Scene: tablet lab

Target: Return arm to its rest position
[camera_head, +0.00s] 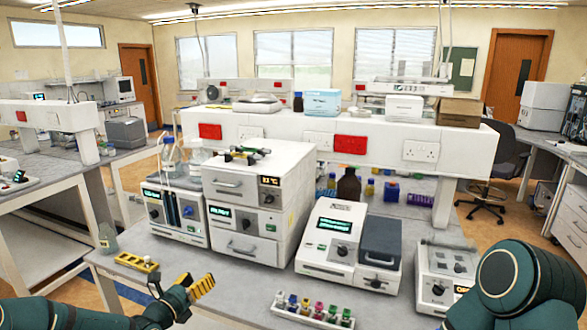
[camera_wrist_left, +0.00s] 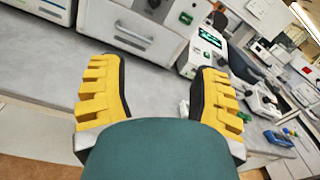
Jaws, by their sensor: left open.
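My left gripper (camera_head: 172,273) is at the lower left of the head view, at the front edge of the grey bench. Its two yellow ridged fingers are spread wide apart. In the left wrist view my left gripper (camera_wrist_left: 160,90) is open, with only bare grey bench top showing between the fingers. It holds nothing. My right arm (camera_head: 528,285) fills the lower right corner of the head view as a dark green link. Its gripper is out of the picture.
A drawer cabinet (camera_head: 245,220), a bottle-topped instrument (camera_head: 176,215) and a white instrument with a dark block (camera_head: 345,240) stand behind the left gripper. A vial rack (camera_head: 312,312) sits at the front edge, right of the gripper. Bare bench top (camera_head: 235,285) lies between.

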